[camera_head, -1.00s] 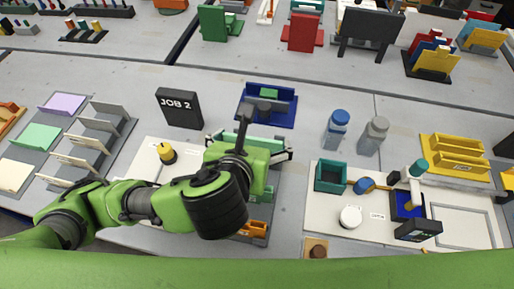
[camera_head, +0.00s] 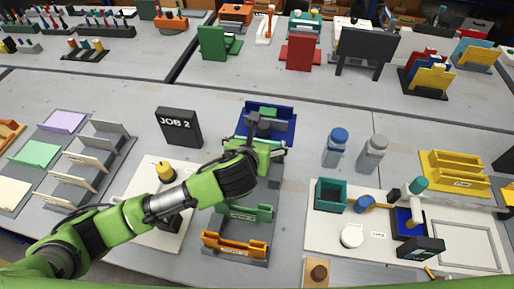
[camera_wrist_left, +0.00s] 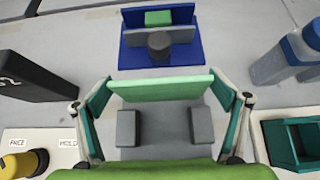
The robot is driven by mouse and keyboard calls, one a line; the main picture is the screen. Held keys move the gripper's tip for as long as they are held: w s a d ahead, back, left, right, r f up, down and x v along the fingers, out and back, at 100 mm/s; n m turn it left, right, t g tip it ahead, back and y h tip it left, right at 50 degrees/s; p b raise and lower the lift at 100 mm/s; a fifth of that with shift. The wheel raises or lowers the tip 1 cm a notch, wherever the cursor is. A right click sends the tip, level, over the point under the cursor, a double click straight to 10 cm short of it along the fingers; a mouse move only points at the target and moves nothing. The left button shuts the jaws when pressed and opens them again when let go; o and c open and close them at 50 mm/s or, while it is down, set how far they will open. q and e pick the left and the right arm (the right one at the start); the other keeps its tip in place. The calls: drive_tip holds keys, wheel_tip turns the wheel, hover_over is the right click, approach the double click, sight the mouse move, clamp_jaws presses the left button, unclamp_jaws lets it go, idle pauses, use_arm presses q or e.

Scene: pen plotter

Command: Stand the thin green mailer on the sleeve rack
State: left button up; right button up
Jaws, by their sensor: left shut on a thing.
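The thin green mailer, a light green panel (camera_wrist_left: 160,88), is held on edge across my left gripper (camera_wrist_left: 162,92). The gripper's teal fingers press its two ends, and both show in the head view (camera_head: 262,147). Beneath it in the wrist view stand two grey blocks (camera_wrist_left: 128,128) on a grey base; I cannot tell whether the mailer touches them. That base also carries a green holder (camera_head: 246,212) and an orange holder (camera_head: 235,246), nearer the camera. A grey rack with upright panels (camera_head: 86,165) stands far to the left. Which of these is the sleeve rack is not readable. My right gripper is out of view.
A blue holder (camera_wrist_left: 132,58) with a green block stands just beyond the mailer. A black "JOB 2" sign (camera_head: 179,127) is to the left. Two bottles (camera_head: 336,147) and a teal box (camera_head: 331,194) are to the right.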

use_arm(q)
drive_tip(key=shift+s+f, duration=0.1)
drive_tip(key=shift+f, duration=1.3)
drive_tip(key=o, duration=0.9)
drive_tip(key=shift+f, duration=0.1)
drive_tip(key=shift+s+r, duration=0.3)
drive_tip(key=shift+r, duration=0.05)
drive_tip(key=v, duration=1.1)
drive_tip(key=shift+s+a+r, duration=0.1)
drive_tip(key=shift+s, duration=0.05)
